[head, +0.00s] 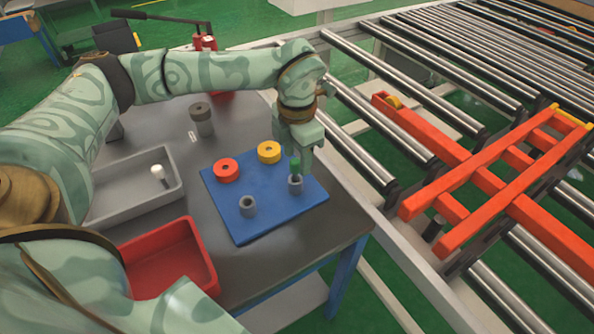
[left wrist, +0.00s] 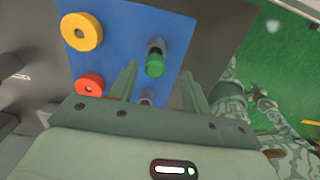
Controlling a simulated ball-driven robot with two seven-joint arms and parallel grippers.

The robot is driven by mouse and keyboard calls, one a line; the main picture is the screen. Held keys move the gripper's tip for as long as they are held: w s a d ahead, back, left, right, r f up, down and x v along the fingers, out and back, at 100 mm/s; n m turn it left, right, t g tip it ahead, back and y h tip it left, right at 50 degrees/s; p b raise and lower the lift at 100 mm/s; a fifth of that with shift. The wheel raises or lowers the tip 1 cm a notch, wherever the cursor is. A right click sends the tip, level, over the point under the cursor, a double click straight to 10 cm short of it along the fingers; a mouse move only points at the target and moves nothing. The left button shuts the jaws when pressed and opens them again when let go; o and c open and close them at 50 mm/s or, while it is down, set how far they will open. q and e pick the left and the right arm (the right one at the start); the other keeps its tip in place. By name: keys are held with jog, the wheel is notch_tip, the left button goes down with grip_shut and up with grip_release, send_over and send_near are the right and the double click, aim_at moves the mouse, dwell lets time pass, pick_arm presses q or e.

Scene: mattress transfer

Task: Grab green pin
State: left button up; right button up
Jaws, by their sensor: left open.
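The green pin (head: 295,164) stands in a grey cylindrical holder (head: 295,186) near the right corner of the blue board (head: 245,218). My left gripper (head: 304,158) points down over that corner, with its fingers close to the pin. In the left wrist view the green pin (left wrist: 155,66) shows just beyond the open fingertips (left wrist: 160,80), roughly between them. The fingers look empty. I cannot tell whether a finger touches the pin. My right gripper is not in view.
The board also bears a red ring (head: 227,170), a yellow ring (head: 269,152) and an empty-looking grey holder (head: 247,206). A grey tray (head: 115,213) with a white-headed part and a red bin (head: 165,262) lie left. A roller conveyor with an orange frame (head: 470,185) is right.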

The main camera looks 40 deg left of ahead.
aim_at(295, 161)
pick_arm(q)
jog(key=f, duration=0.1)
jog(key=f+b, duration=0.1)
jog(key=f, duration=0.1)
jog(key=f+b, duration=0.1)
jog(key=f, duration=0.1)
jog(key=shift+w+a, duration=0.15)
jog(key=shift+a, duration=0.2)
jog(key=shift+r, duration=0.1)
grip_shut()
